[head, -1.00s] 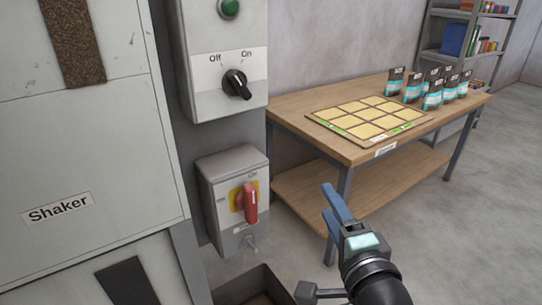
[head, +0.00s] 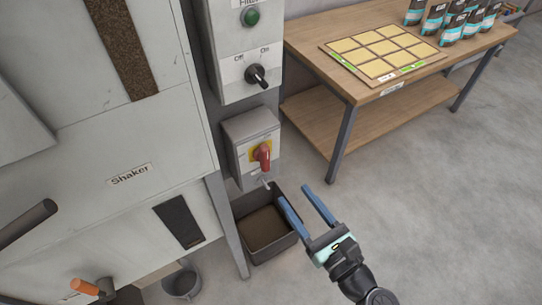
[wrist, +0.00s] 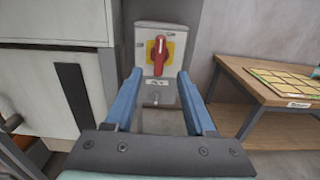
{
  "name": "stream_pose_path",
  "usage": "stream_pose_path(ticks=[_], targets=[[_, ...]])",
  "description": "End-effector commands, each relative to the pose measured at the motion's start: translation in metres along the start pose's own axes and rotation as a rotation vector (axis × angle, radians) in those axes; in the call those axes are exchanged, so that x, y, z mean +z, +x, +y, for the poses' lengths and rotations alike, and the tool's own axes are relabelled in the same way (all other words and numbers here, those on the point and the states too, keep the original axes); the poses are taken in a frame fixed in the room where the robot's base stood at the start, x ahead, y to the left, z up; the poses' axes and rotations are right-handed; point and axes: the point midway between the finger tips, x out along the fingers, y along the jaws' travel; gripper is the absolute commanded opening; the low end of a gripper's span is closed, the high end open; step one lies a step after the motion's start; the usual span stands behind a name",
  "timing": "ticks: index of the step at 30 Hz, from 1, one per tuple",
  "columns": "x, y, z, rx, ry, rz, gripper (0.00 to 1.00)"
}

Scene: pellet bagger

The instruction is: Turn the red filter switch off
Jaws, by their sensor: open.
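The red filter switch (head: 262,154) is a red rotary handle on a yellow plate, on the front of a grey box (head: 238,136) fixed to a post. Its handle stands roughly upright. In the wrist view the red switch (wrist: 159,54) shows ahead, above and between my fingers. My gripper (head: 303,196) is open and empty, with two blue fingers. It is below and to the right of the switch box in the head view, apart from it. The small labels beside the handle are too blurred to read now.
Above is a grey box with a black Off/On knob (head: 257,75) and a green button (head: 250,17). A dark bin (head: 268,250) stands on the floor below. The Shaker cabinet (head: 130,150) is on the left. A wooden table (head: 372,95) stands at the right; the floor in front is clear.

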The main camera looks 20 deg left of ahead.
Motion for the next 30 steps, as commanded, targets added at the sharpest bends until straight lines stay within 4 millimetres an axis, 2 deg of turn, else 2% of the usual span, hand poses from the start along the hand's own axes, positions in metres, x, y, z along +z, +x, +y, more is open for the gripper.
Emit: stream_pose_path(ticks=[9, 15, 21, 29, 30], targets=[[0.002, 0.068, 0.001, 0.004, -0.004, 0.001, 0.55], [0.001, 0.098, 0.000, 0.002, -0.004, 0.001, 0.55], [0.000, 0.111, 0.000, 0.000, -0.005, 0.002, 0.55], [0.000, 0.112, 0.000, 0.000, -0.006, 0.002, 0.55], [0.000, 0.112, 0.000, 0.000, -0.006, 0.002, 0.50]])
